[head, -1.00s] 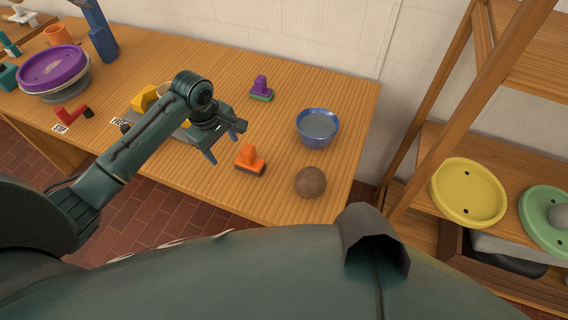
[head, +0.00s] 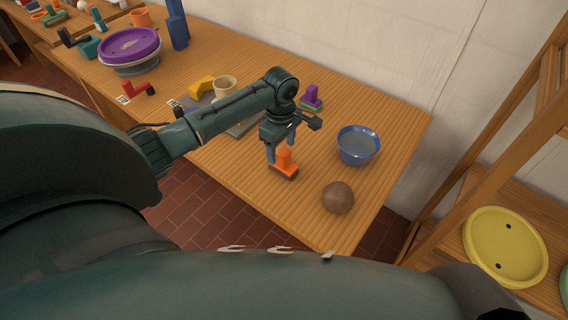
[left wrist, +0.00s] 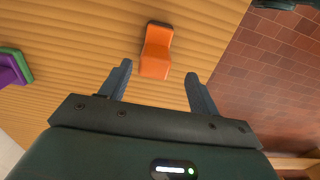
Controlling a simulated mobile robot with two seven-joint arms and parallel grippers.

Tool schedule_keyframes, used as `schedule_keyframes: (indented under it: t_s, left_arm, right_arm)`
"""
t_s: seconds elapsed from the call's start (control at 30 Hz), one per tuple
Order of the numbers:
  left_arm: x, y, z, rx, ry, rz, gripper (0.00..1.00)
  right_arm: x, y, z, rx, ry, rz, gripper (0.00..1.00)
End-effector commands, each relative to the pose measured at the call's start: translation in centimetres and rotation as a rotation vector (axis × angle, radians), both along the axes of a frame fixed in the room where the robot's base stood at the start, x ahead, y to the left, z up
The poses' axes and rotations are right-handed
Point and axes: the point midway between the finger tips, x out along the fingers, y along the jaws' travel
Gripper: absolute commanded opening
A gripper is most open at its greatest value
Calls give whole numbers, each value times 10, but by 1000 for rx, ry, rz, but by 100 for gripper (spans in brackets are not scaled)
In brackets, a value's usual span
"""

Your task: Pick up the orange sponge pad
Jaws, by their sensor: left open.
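Whether a finger touches the pad cannot be told. My right gripper is not in view.
A brown ball (head: 338,197) and a blue bowl (head: 358,146) stand to the right of the pad. A purple and green pad (head: 312,98) is behind my gripper. A beige cup (head: 225,87) and a purple disc (head: 130,46) are farther left. The table's front edge is close.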

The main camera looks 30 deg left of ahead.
Motion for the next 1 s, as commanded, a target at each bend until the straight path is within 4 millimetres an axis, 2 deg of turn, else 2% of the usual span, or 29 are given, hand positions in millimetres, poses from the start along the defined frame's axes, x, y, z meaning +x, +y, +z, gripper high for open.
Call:
schedule_keyframes:
  t_s: [0.13,0.4,0.7,1.0]
  left_arm:
    - [2,-1,-12,0,1,0,62]
    - [7,-2,-49,1,-1,0,62]
    - [7,-2,-54,1,-2,-1,62]
    - [7,-2,-54,1,-2,-1,37]
  right_arm:
    - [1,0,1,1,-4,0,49]
    - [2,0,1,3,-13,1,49]
    - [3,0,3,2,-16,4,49]
    - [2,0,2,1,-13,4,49]
